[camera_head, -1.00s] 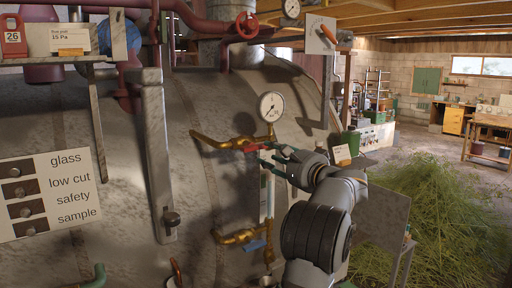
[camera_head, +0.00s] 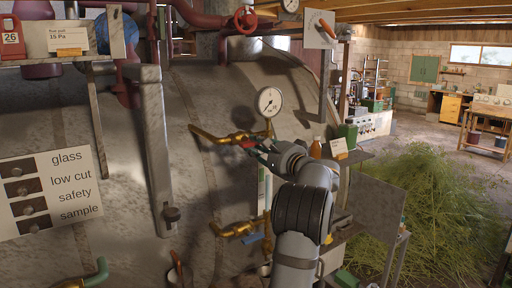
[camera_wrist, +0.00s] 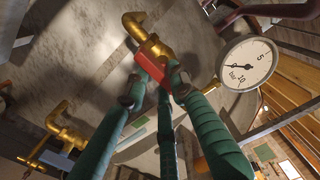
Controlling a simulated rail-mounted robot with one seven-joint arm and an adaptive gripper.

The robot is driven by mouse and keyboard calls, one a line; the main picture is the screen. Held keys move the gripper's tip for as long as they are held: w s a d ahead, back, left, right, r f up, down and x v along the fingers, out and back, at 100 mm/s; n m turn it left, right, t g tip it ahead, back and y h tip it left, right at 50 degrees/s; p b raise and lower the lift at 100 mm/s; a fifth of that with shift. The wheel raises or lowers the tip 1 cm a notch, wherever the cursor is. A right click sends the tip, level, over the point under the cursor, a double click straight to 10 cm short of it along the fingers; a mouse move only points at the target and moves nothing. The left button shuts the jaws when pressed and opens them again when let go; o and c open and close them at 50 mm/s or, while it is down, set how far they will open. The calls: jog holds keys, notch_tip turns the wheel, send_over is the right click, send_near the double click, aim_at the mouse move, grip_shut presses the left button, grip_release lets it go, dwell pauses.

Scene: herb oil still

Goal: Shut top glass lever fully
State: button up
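The top glass lever is a short red handle (camera_head: 248,144) on the upper brass valve (camera_head: 222,137), beside the pressure gauge. In the wrist view the red lever (camera_wrist: 150,66) lies at the fingertips, against the brass fitting. My gripper (camera_head: 258,148) reaches it from the right. In the wrist view my gripper's green fingers (camera_wrist: 154,84) are apart, one on each side of the lever. The right fingertip looks very close to it or touching; a firm hold is not clear. The sight glass (camera_head: 262,190) runs down below, partly behind my arm.
The pressure gauge (camera_head: 270,102) stands just above the valve, close to my fingers. The lower brass valve (camera_head: 237,229) has a blue lever (camera_head: 252,239). A label board (camera_head: 50,190) is at left. A small shelf with bottles (camera_head: 348,153) stands right of my wrist.

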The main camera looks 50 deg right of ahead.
grip_shut()
jog(key=shift+m, duration=0.5)
jog(key=m, duration=0.7)
jog(key=shift+a+r+m, duration=0.1)
jog(key=shift+a+m, duration=0.1)
jog(key=shift+m, duration=0.1)
jog(key=m+p, duration=0.2)
jog(key=m, duration=0.3)
jog(key=shift+r+p, duration=0.15)
jog(key=shift+p, duration=0.15)
jog(key=m+p, duration=0.2)
jog(key=m, duration=0.2)
jog(key=shift+m+p, duration=0.3)
jog(key=shift+o, duration=1.6)
grip_release()
